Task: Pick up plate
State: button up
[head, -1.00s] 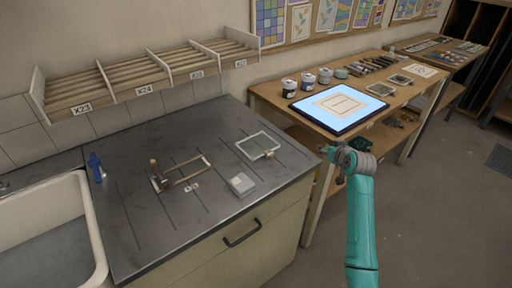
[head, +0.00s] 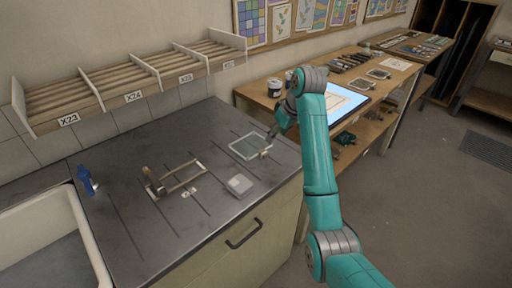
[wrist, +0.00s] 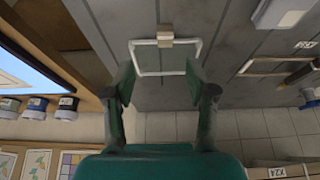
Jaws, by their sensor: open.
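The plate (head: 247,148) is a flat, clear rectangle with a pale rim, lying on the dark counter. A small tan block (head: 266,153) sits at its right edge. In the wrist view the plate (wrist: 160,70) lies ahead of my fingers, with the tan block (wrist: 165,41) on its far edge. My gripper (wrist: 160,85) is open and empty, its two fingers apart on either side of the plate's near part in that view. In the head view my gripper (head: 275,131) is at the plate's far right corner; its fingertips are small there, and I cannot tell if they touch.
A slatted rack (head: 130,80) hangs behind. A lit panel (head: 345,100) lies on the wooden bench.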

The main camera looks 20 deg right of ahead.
aim_at(265, 153)
jog(key=x, duration=0.4)
jog(key=shift+a+f, duration=0.1)
jog(key=shift+a, duration=0.05)
jog(key=shift+a+x, duration=0.15)
jog(key=shift+x, duration=1.4)
jog(key=shift+a+x, duration=0.15)
jog(key=shift+x, duration=1.45)
jog(key=shift+s, duration=0.1)
grip_shut()
